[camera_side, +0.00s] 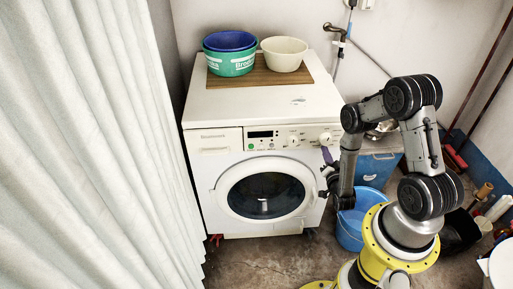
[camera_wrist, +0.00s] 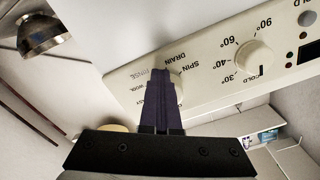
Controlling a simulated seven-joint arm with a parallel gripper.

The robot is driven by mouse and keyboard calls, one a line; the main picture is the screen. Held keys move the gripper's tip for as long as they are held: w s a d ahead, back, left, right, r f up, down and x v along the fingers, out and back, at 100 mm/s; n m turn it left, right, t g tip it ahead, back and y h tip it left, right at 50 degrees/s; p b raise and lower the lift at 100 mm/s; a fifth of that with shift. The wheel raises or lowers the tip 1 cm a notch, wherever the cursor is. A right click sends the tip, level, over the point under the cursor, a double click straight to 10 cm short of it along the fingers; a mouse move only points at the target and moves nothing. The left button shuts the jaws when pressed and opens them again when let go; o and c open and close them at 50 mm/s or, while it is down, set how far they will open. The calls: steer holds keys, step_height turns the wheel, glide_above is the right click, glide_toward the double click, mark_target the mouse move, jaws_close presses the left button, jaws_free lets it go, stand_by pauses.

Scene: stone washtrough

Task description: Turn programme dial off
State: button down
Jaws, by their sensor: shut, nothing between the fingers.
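The white washing machine (camera_side: 222,170) stands against the back wall, with its control panel (camera_side: 260,136) along the upper front. The programme dial (camera_side: 325,138) is at the panel's right end. In the wrist view the panel is upside down, and the labels SPIN, DRAIN and RINSE ring the dial, which is mostly hidden behind my fingers. My gripper (camera_wrist: 163,75) is shut, its dark purple fingers together with nothing between them. The tips are at or just in front of the dial; I cannot tell whether they touch. The dial's pointer is hidden.
A temperature dial (camera_wrist: 253,58) sits beside the programme dial. Green and blue basins (camera_side: 230,62) and a cream bowl (camera_side: 284,54) stand on a board on top. A blue bucket (camera_side: 352,228) is on the floor at right. A white curtain (camera_side: 90,150) hangs at left.

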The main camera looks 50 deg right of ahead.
steer(key=shift+d, duration=0.1)
steer(key=v, duration=0.6)
steer(key=shift+f, duration=0.25)
stand_by(0.4)
steer(key=w+a+r+m, duration=0.2)
steer(key=a+r+m, duration=0.15)
steer(key=m, duration=0.85)
steer(key=shift+r+x, duration=0.15)
steer(key=shift+x, duration=1.6)
steer(key=shift+r+x, duration=0.2)
steer(key=shift+x, duration=1.6)
steer(key=shift+s+d, duration=0.1)
steer(key=shift+s, duration=0.1)
